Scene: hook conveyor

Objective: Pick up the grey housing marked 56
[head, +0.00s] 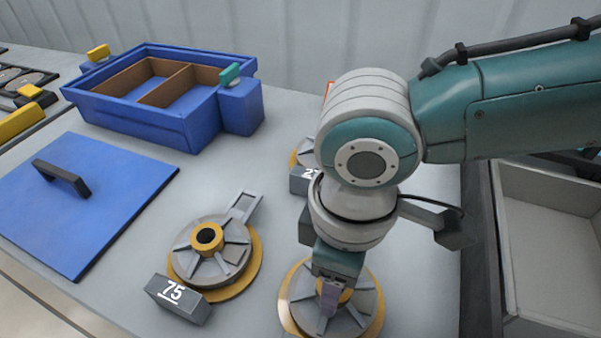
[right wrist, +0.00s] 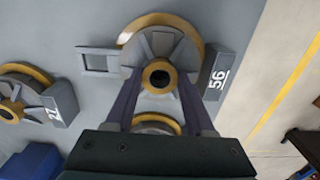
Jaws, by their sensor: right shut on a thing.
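The grey housing marked 56 (right wrist: 163,42) is a round ribbed disc with a yellow rim, a dark centre bore, a square loop on one side and a dark number block (right wrist: 217,77) on the other. It also shows in the head view (head: 366,308), low in the middle, with its number hidden there. My right gripper (right wrist: 158,80) points down at its middle and is shut on it, one finger on each side of the hub. In the head view my right gripper (head: 328,297) partly covers it. My left gripper is not in view.
A housing marked 75 (head: 235,255) lies to the left. Another, marked 27 (right wrist: 60,103), is partly hidden by my arm in the head view. A blue divided bin (head: 140,112), a blue lid (head: 110,190) and a pale tray (head: 550,310) stand around.

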